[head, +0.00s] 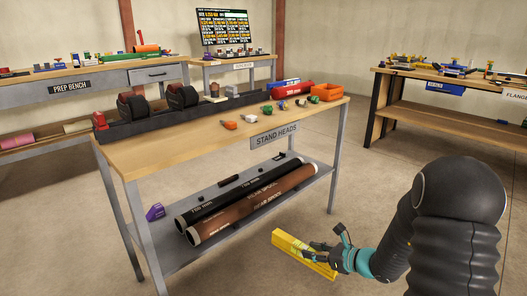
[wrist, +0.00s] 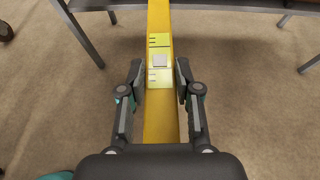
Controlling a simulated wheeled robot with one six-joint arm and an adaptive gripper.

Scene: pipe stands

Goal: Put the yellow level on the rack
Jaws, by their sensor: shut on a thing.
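The yellow level (head: 301,255) is a long yellow bar in my gripper (head: 337,251), in front of the stand heads bench. In the wrist view the level (wrist: 160,122) runs from bottom to top between the two fingers of my gripper (wrist: 159,82), with a pale label and a small vial window near the fingertips. The fingers are shut on its sides. The floor shows beneath it. I cannot tell which thing is the rack.
The stand heads bench (head: 160,156) has a lower shelf with a black pipe and a brown pipe (head: 255,205). A prep bench (head: 100,75) stands at the back left and a flange bench (head: 440,76) at the right. Floor between the benches is clear.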

